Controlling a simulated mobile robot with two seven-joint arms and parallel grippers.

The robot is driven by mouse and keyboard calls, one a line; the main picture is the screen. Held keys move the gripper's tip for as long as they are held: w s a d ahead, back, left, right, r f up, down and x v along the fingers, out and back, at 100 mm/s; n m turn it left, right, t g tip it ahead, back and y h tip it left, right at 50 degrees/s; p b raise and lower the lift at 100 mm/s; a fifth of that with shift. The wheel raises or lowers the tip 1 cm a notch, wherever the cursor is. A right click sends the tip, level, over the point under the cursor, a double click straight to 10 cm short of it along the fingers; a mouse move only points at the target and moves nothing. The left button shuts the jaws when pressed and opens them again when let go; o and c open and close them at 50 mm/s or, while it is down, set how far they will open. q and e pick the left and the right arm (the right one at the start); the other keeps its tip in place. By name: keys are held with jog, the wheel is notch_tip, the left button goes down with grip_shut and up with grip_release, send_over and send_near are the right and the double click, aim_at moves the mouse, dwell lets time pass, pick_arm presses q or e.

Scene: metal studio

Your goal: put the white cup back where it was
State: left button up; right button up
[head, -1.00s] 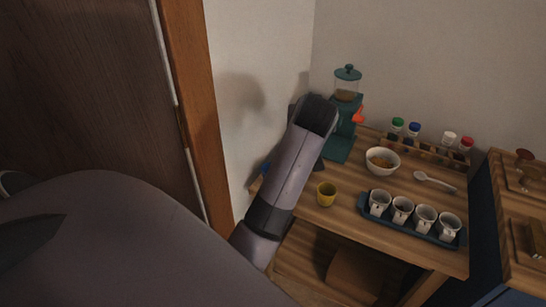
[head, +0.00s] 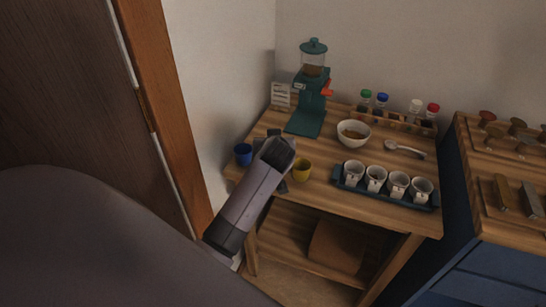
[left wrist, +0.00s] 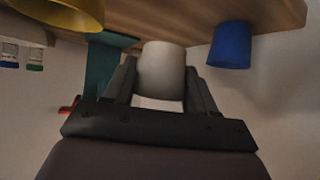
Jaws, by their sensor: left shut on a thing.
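The white cup (left wrist: 162,68) is between the fingers of my left gripper (left wrist: 160,82) in the left wrist view. The gripper is shut on it. In the head view my left forearm hides the cup and most of the gripper (head: 285,165). The gripper is over the left part of the wooden table (head: 330,188), between a blue cup (head: 243,154) and a yellow cup (head: 302,170). The blue cup (left wrist: 229,45) and yellow cup (left wrist: 62,12) flank it in the wrist view. I cannot tell whether the white cup touches the table. My right gripper is out of view.
A teal grinder (head: 308,100) and a small card (head: 281,95) stand behind. A bowl (head: 353,133), a spoon (head: 405,149), a bottle rack (head: 395,118) and a blue tray (head: 385,197) of several white cups fill the right side. A blue cabinet (head: 480,235) stands right.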

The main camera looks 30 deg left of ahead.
pick_arm(q)
jog(key=shift+f, duration=2.15)
jog(key=shift+f+b, duration=0.15)
jog(key=shift+b, duration=0.2)
jog(key=o, duration=0.8)
